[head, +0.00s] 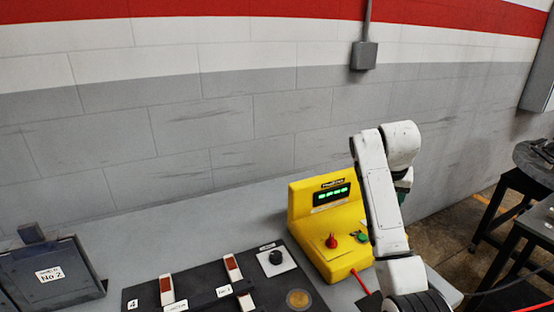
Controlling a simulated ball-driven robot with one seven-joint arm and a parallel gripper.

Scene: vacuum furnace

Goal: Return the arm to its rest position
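My white arm rises from the bottom edge of the head view, right of the middle. It bends at the top, in front of the grey wall and beside the yellow control box (308,212). A small dark green part shows behind the upper link, and I cannot tell what it belongs to. The fingers of my gripper do not show. Nothing held by the arm can be seen.
The yellow box has a lit green display, a red knob (331,240) and a green button (361,236). A black panel (205,270) with switches lies left of it on the grey bench (150,236). A dark box marked No 2 (50,274) stands far left. Black stands (510,190) are at right.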

